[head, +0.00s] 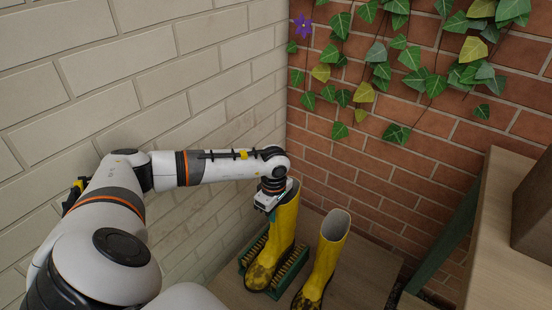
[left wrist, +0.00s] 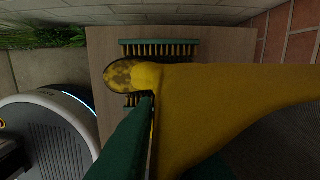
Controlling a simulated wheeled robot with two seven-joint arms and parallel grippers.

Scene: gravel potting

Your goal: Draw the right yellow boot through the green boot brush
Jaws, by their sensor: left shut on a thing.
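My left gripper (head: 272,206) is shut on the upper shaft of a yellow boot (head: 282,235), the left one of the pair in the head view. This boot is upright, with brown dirt on its toe; its foot is between the two bristle rows of the green boot brush (head: 245,262). In the left wrist view the dirty-toed boot (left wrist: 220,100) lies across the picture, with brush bristles (left wrist: 160,49) on both sides of its foot. Contact with the brush bottom cannot be told. The other yellow boot (head: 326,255) stands apart at the right. My right gripper is not in view.
The brush and boots are on a wooden platform (head: 360,276) in a corner between a pale brick wall (head: 220,60) and a red brick wall (head: 360,170). A wooden bench (head: 500,230) stands at the right. Ivy (head: 380,75) hangs above.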

